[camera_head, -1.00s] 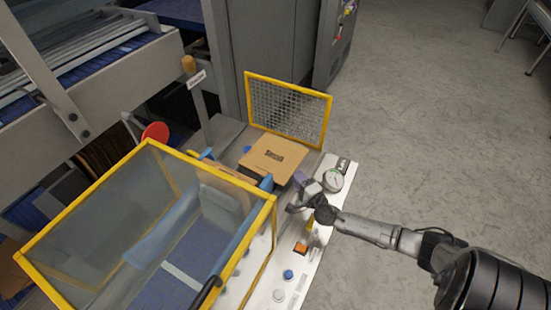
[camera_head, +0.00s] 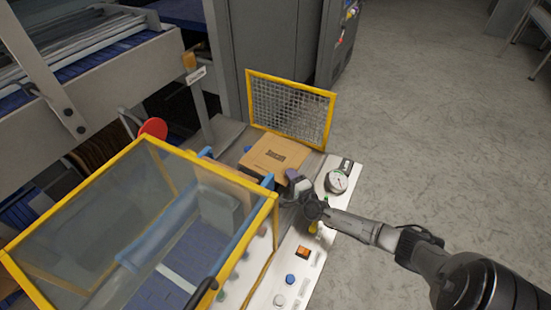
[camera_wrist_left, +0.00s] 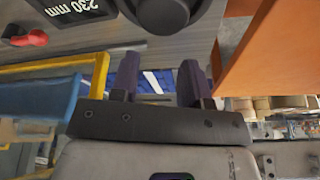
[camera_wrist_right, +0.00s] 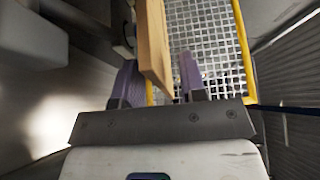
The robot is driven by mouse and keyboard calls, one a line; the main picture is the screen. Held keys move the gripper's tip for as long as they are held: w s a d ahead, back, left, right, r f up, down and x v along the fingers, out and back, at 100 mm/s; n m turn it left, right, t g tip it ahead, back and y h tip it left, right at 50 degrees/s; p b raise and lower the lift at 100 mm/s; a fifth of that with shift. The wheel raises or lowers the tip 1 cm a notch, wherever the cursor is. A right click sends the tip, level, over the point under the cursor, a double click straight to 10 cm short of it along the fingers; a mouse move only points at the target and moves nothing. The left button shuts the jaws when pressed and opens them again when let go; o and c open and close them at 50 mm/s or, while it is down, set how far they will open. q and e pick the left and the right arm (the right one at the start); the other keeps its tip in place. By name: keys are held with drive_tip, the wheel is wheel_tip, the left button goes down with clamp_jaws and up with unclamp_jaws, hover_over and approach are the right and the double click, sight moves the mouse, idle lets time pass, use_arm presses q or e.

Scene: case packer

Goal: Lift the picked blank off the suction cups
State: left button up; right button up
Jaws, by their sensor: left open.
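The brown cardboard blank (camera_head: 272,155), with dark print on top, is at the machine's end beside the yellow mesh guard. In the right wrist view its edge (camera_wrist_right: 154,45) reaches down between my fingers, with gaps visible beside it. My right gripper (camera_head: 293,183) is at the blank's right front corner. Its purple fingers (camera_wrist_right: 160,78) stand apart, and I see no firm grip. My left gripper (camera_wrist_left: 158,78) is open and empty in the left wrist view, and is not clearly visible in the head view. The suction cups are not distinguishable.
The yellow-framed mesh guard (camera_head: 290,108) stands behind the blank. A yellow-framed clear cover (camera_head: 130,220) fills the left front. Open floor (camera_head: 440,130) lies right.

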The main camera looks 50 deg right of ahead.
drive_tip(key=shift+w+d, duration=0.2)
drive_tip(key=shift+w, duration=0.35)
clamp_jaws()
